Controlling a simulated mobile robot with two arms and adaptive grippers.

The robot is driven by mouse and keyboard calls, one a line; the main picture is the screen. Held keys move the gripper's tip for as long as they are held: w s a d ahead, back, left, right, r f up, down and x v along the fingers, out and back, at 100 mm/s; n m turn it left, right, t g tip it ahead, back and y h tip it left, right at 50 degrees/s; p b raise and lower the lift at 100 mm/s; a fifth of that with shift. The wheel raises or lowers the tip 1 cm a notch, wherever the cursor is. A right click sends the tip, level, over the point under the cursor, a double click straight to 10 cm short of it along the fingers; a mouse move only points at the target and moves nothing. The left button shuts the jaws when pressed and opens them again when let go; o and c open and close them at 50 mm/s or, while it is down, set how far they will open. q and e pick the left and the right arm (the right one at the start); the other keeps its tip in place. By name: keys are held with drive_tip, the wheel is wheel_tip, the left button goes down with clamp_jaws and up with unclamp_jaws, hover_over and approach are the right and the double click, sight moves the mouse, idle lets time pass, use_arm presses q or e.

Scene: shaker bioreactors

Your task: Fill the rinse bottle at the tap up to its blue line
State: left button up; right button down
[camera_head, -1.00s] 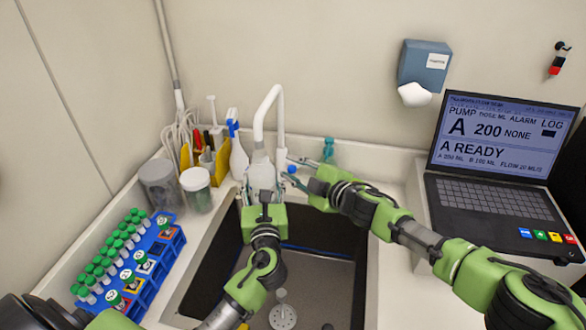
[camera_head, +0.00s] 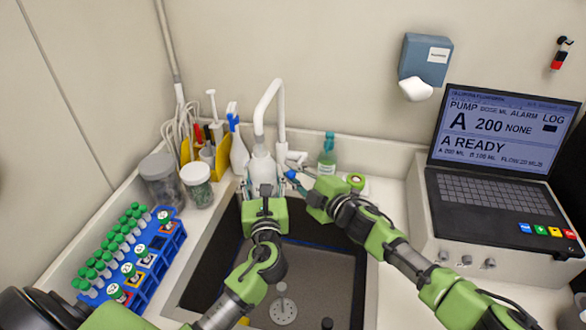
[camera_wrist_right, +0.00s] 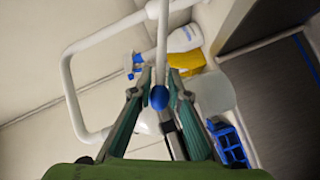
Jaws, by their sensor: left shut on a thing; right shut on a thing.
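The white rinse bottle (camera_head: 262,170) stands upright under the spout of the white tap (camera_head: 281,120), above the sink's back edge. My left gripper (camera_head: 264,190) is shut on the bottle from the front. Its blue line and water level cannot be made out, and no stream is visible. My right gripper (camera_head: 297,182) is at the tap's blue-tipped lever, right of the bottle. In the right wrist view the blue knob (camera_wrist_right: 159,97) sits between the fingertips, and the gripper is shut on it.
The dark sink (camera_head: 330,262) lies below both arms. A blue rack (camera_head: 160,268) of green-capped tubes and two jars stand left. A spray bottle (camera_head: 237,150) and yellow holder stand behind. A green bottle (camera_head: 327,155) is right of the tap; a laptop (camera_head: 500,160) stands far right.

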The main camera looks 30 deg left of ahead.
drive_tip(key=c, duration=2.2)
unclamp_jaws()
drive_tip(key=shift+o, duration=0.2)
drive_tip(key=shift+d, duration=0.1)
drive_tip(key=v, duration=1.1)
drive_tip(key=shift+s+d, duration=0.2)
drive_tip(key=shift+d, duration=0.15)
